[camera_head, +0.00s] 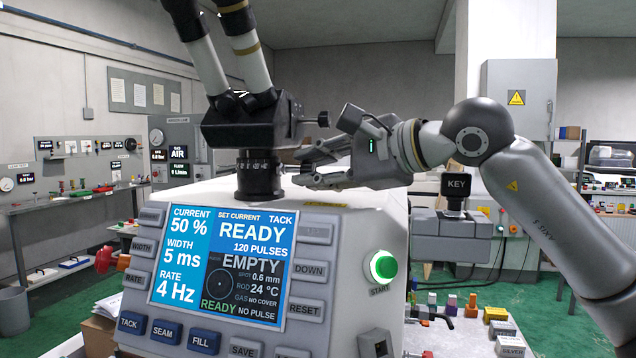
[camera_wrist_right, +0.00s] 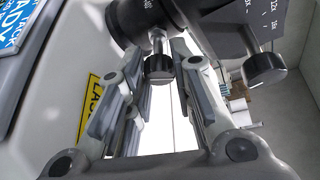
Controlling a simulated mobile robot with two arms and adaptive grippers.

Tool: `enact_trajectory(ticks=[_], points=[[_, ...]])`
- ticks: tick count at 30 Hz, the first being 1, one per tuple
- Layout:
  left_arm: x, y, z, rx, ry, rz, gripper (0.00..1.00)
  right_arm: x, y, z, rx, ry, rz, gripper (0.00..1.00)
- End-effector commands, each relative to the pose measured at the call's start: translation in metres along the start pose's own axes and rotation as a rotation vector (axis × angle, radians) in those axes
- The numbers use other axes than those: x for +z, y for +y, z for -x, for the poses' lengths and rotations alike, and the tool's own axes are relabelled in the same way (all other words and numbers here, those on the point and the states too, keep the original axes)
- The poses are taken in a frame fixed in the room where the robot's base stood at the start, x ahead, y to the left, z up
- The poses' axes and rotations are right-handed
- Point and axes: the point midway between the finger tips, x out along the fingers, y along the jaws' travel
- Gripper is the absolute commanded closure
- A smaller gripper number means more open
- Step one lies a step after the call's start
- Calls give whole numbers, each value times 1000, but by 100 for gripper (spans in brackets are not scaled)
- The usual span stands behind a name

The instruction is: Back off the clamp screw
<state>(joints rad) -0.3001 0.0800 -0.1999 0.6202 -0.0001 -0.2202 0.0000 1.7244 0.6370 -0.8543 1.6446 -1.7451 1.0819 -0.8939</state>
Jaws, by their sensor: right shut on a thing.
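The clamp screw (camera_wrist_right: 159,67) is a small black knob on a bright metal shank. In the wrist view it sits between the fingers of my right gripper (camera_wrist_right: 155,82), which is shut on it. In the head view my right gripper (camera_head: 303,170) reaches in from the right to the dark collar (camera_head: 259,176) under the microscope head (camera_head: 250,125). There its fingers largely hide the screw. My left gripper is not in view.
A second black knob (camera_head: 323,118) on the microscope head sticks out just above my right gripper. The welder's screen (camera_head: 222,265) reads READY and EMPTY. A green START button (camera_head: 383,265) is below my right arm.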

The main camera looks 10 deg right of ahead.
Motion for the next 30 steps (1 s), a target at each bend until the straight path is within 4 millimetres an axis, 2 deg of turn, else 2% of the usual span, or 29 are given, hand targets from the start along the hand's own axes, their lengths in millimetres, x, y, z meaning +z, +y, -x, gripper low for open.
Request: enact_trajectory(ticks=[6,20,21,23,30], points=[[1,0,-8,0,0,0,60,1,1,0,-24,2,52,100],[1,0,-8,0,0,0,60,1,1,-1,-29,3,63,100],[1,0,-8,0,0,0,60,1,1,-1,-29,3,63,76],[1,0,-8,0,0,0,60,1,1,-1,-29,3,62,68],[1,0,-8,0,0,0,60,0,1,0,-29,4,62,68]])
